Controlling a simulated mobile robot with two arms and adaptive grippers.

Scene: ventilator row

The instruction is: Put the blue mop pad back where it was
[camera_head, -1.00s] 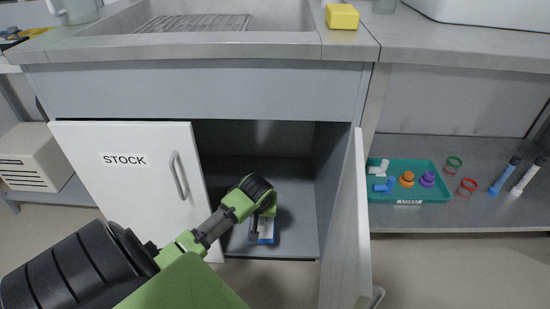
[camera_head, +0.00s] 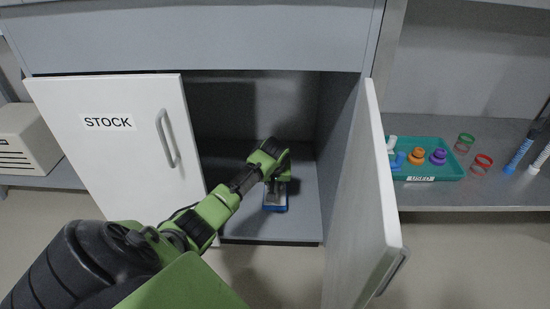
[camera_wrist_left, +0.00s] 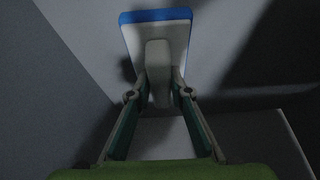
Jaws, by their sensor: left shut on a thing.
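The blue mop pad (camera_head: 274,202) is a flat pad with a blue edge and a grey-white face. It is inside the open cabinet, low over the cabinet floor (camera_head: 235,215); I cannot tell whether it touches. My left gripper (camera_head: 276,184) reaches in through the doorway and hides part of the pad. In the left wrist view, the gripper's fingers (camera_wrist_left: 158,95) are shut on the grey raised grip of the pad (camera_wrist_left: 180,30), whose blue edge points away from me. My right gripper is not in view.
The STOCK door (camera_head: 120,150) stands at the left of the opening, and the right door (camera_head: 360,190) is swung out toward me. A teal tray (camera_head: 445,172) with coloured fittings is on the shelf at the right. Free cabinet floor lies around the pad.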

